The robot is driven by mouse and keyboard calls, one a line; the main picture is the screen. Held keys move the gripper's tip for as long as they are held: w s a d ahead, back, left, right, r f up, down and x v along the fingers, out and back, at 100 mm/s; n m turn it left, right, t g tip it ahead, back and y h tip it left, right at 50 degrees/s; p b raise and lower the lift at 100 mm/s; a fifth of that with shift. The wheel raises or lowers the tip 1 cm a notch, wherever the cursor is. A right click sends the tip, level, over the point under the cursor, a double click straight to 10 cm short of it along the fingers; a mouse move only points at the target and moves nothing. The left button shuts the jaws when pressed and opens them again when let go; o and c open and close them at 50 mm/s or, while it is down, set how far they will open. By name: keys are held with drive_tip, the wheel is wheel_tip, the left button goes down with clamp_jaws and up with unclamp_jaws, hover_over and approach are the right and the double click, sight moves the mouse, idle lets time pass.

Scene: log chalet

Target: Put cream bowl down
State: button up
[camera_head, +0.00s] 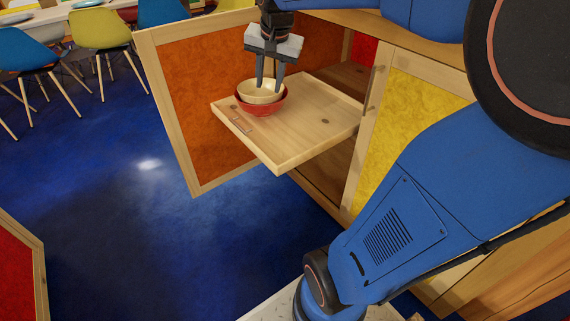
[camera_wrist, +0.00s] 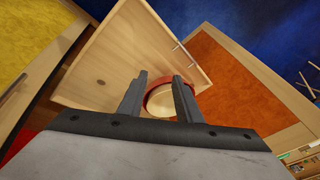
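The cream bowl (camera_head: 262,96) sits nested inside a red bowl (camera_head: 261,108) on a pulled-out wooden shelf (camera_head: 310,119) of a cabinet. My gripper (camera_head: 270,88) points down over the bowls, with its fingertips at the cream bowl. The two fingers stand apart, with no bowl wall visibly pinched between them. In the wrist view my gripper (camera_wrist: 159,76) shows the same gap, and the cream bowl (camera_wrist: 160,101) and red bowl (camera_wrist: 152,96) lie partly behind the right finger. Whether the fingertips touch the cream bowl I cannot tell.
An open cabinet door with an orange panel (camera_head: 207,105) stands left of the shelf. A closed door with a yellow panel (camera_head: 415,125) is on the right. The shelf's right part is bare. Chairs (camera_head: 100,32) and a table stand at the far left; blue floor is clear between.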

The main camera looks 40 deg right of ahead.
drive_tip(key=s+a+f+n, duration=0.3)
drive_tip(key=s, duration=0.4)
drive_tip(key=s+a+f+n, duration=0.3)
drive_tip(key=s, duration=0.4)
drive_tip(key=s+a+f+n, duration=0.3)
drive_tip(key=s+a, duration=0.1)
drive_tip(key=s, duration=0.3)
drive_tip(key=shift+s+f+n+t+y, duration=0.3)
drive_tip(key=shift+f+n+t+y, duration=0.05)
drive_tip(key=shift+n+t+y, duration=0.05)
